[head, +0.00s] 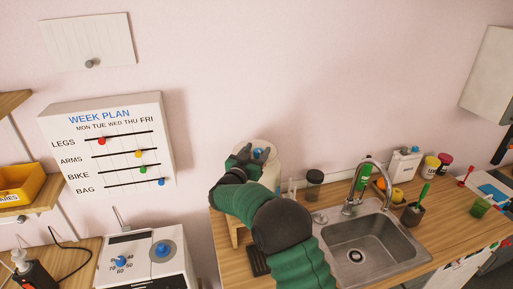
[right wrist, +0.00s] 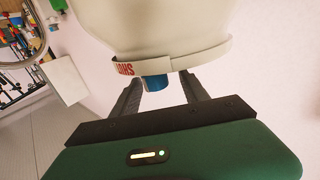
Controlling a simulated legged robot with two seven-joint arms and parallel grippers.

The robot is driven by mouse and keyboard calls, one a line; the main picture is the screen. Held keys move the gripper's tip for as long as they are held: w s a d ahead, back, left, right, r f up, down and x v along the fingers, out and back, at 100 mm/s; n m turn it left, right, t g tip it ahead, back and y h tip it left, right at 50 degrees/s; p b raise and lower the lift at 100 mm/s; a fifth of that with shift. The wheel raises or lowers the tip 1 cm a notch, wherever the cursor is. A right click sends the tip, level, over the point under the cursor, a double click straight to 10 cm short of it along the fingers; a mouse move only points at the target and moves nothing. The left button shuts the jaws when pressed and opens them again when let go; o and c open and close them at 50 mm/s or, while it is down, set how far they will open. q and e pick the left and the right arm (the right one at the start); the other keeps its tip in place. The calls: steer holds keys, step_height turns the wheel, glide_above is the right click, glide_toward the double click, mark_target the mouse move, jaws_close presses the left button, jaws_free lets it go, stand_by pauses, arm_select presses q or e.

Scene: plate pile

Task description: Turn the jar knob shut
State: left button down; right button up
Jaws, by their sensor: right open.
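The jar (head: 272,152) is a cream vessel on the wooden counter against the wall, partly hidden behind my right arm. Its blue knob (head: 258,153) faces me. In the right wrist view the jar (right wrist: 170,30) fills the top, with a pale band carrying red lettering (right wrist: 125,69). The blue knob (right wrist: 155,82) shows below that band. My right gripper (head: 241,160) is at the jar, open. In the right wrist view its two fingers (right wrist: 161,80) stand on either side of the knob; I see no clear contact. My left gripper is not in view.
A white appliance with blue dials (head: 145,262) stands at lower left. A week plan board (head: 110,145) hangs on the wall.

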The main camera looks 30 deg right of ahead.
steer(key=shift+w+d+f, duration=0.1)
steer(key=shift+d+f, duration=0.05)
steer(key=shift+d, duration=0.4)
steer(key=shift+c, duration=2.4)
jaws_close()
steer(key=shift+r+m+g+p, duration=0.2)
steer(key=shift+m+g+p, duration=0.2)
steer(key=shift+p, duration=0.15)
steer(key=shift+g+h, duration=0.3)
steer(key=shift+h, duration=0.1)
steer(key=shift+m+p, duration=0.35)
steer(key=shift+m, duration=0.05)
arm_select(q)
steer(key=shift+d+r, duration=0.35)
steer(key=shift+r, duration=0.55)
arm_select(e)
steer(key=shift+f, duration=0.15)
